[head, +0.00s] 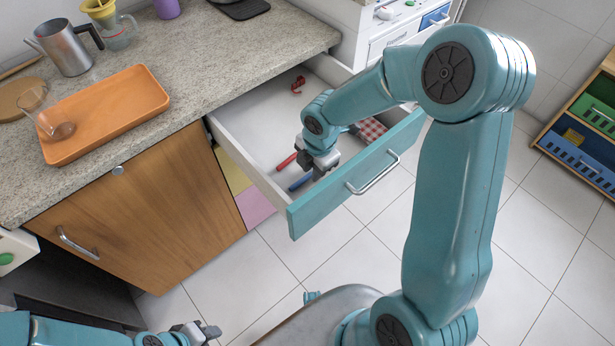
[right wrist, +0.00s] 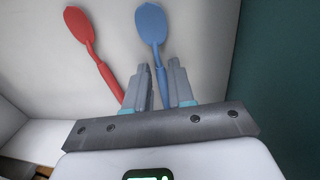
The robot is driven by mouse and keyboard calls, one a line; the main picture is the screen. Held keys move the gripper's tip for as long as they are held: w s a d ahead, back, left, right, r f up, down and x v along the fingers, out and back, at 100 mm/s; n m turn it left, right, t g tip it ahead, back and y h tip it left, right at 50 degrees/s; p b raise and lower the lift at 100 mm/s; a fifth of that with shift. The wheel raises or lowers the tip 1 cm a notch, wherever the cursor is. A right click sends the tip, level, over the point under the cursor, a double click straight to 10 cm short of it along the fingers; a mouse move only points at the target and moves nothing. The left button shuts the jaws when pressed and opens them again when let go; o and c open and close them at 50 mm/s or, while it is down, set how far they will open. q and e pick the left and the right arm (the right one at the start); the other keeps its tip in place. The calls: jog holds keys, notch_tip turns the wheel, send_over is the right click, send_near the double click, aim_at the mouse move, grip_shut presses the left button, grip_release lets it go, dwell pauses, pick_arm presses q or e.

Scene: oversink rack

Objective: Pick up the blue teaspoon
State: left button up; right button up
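The blue teaspoon (head: 300,183) lies in the open drawer (head: 262,110), near its front panel. In the right wrist view the blue teaspoon's bowl (right wrist: 151,22) points away from me, and its handle runs back between my right fingers. My right gripper (head: 318,172) reaches down into the drawer; in the right wrist view its fingers (right wrist: 160,82) stand apart with the handle in the gap. I cannot tell whether they touch it. My left gripper (head: 203,333) is at the bottom of the head view, away from the drawer; its finger gap is unclear.
A red spoon (right wrist: 81,28) lies left of the blue teaspoon, close to my right fingers. A small red item (head: 298,84) and a checked cloth (head: 371,130) are also in the drawer. The teal drawer front (head: 330,192) rises beside my right gripper. An orange tray (head: 108,112) is on the counter.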

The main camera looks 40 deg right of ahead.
jog(key=shift+s, duration=0.1)
jog(key=shift+c, duration=0.6)
grip_shut()
